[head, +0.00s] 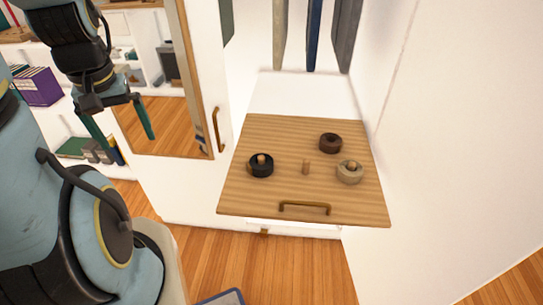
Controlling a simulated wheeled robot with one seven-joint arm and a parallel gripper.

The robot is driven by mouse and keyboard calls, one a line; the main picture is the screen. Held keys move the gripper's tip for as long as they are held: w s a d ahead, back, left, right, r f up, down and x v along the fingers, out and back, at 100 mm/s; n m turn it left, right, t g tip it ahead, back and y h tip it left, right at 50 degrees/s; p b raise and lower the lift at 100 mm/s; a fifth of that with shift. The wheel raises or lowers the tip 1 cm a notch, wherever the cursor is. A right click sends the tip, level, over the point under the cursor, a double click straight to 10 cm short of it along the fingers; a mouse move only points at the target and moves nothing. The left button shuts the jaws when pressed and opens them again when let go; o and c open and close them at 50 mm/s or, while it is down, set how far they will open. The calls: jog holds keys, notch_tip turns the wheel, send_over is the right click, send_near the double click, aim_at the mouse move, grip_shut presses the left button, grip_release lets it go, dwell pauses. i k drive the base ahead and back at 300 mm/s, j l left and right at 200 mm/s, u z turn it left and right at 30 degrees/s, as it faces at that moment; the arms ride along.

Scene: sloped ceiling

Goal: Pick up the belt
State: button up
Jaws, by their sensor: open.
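Three ring-shaped items that look like coiled belts lie on a wooden panel (250,195). One is a black coil (261,171) at the left, one a dark brown coil (330,141) at the back right, and one a beige coil (349,176) at the right. I cannot tell which one is the task's belt. Light wooden pegs show in the black and beige coils. My gripper (128,144) is at the upper left, pointing down, open and empty. It is well to the left of the panel and apart from all the coils.
A bare peg (306,167) stands mid-panel. A brass handle (304,207) is at the panel's front. Hanging clothes (315,35) are above its back. A mirrored door (165,90) with a handle (218,130) stands open at left. A white wall (450,130) closes the right.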

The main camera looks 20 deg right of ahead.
aim_at(331, 144)
jog(key=z, duration=1)
